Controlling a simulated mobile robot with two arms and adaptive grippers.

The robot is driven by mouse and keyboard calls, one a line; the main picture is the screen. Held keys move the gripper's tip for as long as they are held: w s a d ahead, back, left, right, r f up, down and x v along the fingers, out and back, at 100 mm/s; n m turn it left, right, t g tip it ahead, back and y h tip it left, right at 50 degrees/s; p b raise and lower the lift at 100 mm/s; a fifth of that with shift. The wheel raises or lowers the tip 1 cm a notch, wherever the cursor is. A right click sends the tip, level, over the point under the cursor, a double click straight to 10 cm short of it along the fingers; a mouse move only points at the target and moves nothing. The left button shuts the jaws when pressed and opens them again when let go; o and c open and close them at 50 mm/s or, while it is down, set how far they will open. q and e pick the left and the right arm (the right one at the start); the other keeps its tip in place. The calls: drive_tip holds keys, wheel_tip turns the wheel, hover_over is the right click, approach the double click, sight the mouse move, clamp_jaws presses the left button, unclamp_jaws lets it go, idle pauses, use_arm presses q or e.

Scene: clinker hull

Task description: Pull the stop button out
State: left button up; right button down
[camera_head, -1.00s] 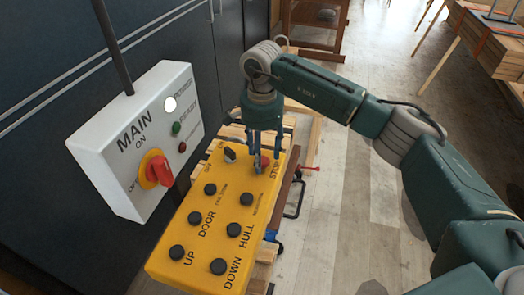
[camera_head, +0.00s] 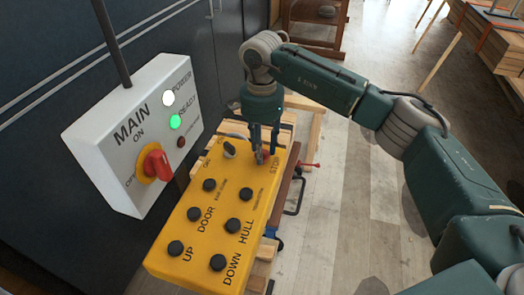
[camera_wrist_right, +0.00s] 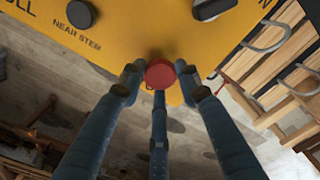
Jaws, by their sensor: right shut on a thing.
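The yellow control box (camera_head: 215,215) has several black buttons, a black selector and a STOP label at its far right corner. The red stop button (camera_wrist_right: 160,73) shows between the blue fingers in the right wrist view. In the head view the fingers mostly hide it. My right gripper (camera_head: 262,158) reaches down from above and is shut on the stop button, with fingertips around its sides. Its fingers also show in the right wrist view (camera_wrist_right: 160,88). My left gripper is not in view.
A white MAIN box (camera_head: 128,130) with a red rotary switch (camera_head: 156,165) stands left of the yellow box. Its white POWER lamp (camera_head: 168,98) and green READY lamp (camera_head: 175,122) are lit.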

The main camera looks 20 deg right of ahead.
drive_tip(key=shift+w+r, duration=0.1)
drive_tip(key=shift+r, duration=0.15)
drive_tip(key=c, duration=1.2)
unclamp_jaws()
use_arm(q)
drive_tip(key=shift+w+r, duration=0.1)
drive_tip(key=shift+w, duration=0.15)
use_arm(e)
drive_tip(key=shift+r, duration=0.1)
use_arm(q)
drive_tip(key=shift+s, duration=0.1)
use_arm(e)
wheel_tip(320, 180, up, 12)
drive_tip(key=shift+s, duration=0.2)
